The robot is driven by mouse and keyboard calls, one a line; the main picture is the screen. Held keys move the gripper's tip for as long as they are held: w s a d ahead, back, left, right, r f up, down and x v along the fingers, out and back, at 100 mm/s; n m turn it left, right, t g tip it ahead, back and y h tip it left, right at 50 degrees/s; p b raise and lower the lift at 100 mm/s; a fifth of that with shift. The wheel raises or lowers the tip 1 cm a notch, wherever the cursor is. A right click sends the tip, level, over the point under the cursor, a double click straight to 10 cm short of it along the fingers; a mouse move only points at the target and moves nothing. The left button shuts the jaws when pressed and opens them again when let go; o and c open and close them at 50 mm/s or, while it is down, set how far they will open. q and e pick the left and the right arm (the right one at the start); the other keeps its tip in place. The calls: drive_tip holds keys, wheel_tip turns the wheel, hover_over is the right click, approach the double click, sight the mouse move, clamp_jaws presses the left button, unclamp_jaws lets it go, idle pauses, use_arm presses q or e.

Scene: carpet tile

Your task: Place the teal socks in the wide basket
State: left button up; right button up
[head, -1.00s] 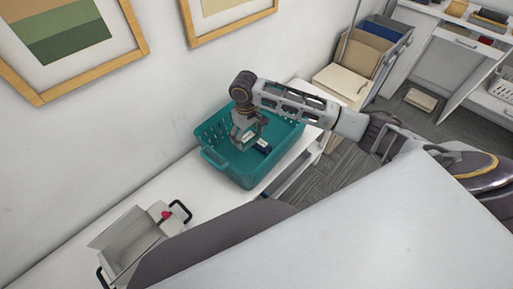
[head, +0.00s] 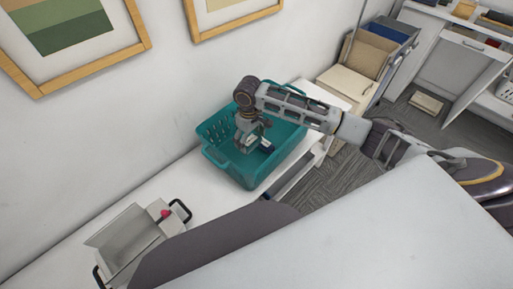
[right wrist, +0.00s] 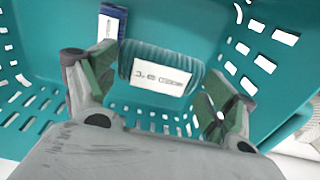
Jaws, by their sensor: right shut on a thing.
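The wide basket (head: 228,172) is teal with slotted walls and stands on a white surface along the wall. My right gripper (head: 250,148) reaches down inside it from above. In the right wrist view the teal socks (right wrist: 165,58) are a ribbed roll with a white printed label. They lie between the two fingers of my right gripper (right wrist: 158,95), which is shut on them, low inside the basket. In the head view the gripper hides most of the socks. My left gripper is in neither view.
A dark blue item with a white label (right wrist: 113,22) lies in the basket beside the socks. Beige and blue bins (head: 355,78) stand beyond the basket's right end.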

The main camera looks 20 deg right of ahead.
sight(251, 146)
wheel_tip(251, 146, down, 5)
drive_tip(key=shift+f, duration=0.55)
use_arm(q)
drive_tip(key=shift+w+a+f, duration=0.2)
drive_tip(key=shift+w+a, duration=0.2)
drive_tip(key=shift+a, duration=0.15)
use_arm(e)
drive_tip(key=shift+f+b, duration=0.45)
drive_tip(key=shift+f, duration=1.35)
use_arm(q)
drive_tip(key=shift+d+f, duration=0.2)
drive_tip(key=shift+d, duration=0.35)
use_arm(e)
drive_tip(key=shift+f, duration=0.15)
